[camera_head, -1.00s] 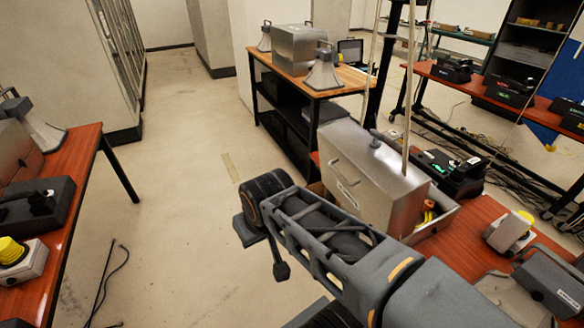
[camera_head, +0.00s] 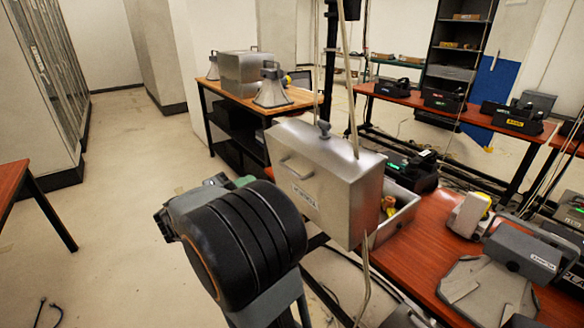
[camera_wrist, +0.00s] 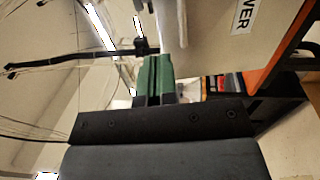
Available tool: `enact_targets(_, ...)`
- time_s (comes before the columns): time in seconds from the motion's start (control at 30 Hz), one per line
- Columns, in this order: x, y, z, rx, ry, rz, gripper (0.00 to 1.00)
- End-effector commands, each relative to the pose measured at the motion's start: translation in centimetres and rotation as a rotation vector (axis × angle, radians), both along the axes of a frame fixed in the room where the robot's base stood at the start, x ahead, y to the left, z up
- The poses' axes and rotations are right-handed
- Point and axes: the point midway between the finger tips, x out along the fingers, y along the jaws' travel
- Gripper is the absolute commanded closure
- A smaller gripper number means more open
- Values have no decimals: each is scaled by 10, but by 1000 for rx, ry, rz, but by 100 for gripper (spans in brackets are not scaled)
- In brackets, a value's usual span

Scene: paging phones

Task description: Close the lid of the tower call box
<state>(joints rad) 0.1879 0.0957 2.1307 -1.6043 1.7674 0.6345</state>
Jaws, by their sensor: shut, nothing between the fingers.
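The tower call box is a grey metal box on the red-brown table at centre right. Its lid (camera_head: 335,180) stands up, open, with a handle and a white label on its broad face. The lower tray (camera_head: 405,212) is open behind it and holds a small yellow-orange part (camera_head: 388,205). In the wrist view the lid's pale face (camera_wrist: 218,50) fills the upper right, its label partly cut off and ending in "ER". My gripper (camera_wrist: 154,64) has green fingers, shut and empty, beside the lid. In the head view my wrist hides most of the gripper.
The red-brown table (camera_head: 420,270) also carries a grey device (camera_head: 525,248) and a yellow-topped box (camera_head: 468,215). A thin pole rises behind the lid. A wooden table (camera_head: 300,100) with horn speakers stands behind. Open floor (camera_head: 130,200) lies to the left.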

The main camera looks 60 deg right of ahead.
Motion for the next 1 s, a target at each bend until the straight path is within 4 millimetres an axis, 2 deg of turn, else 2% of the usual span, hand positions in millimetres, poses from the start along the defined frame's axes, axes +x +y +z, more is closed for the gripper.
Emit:
enact_targets(0.17,-4,-20,7,-35,1,0,100)
enact_targets(0.6,-30,-95,21,-31,2,0,100)
enact_targets(0.8,-36,-117,24,-30,2,1,100)
enact_targets(1.0,-40,-128,26,-31,2,3,100)
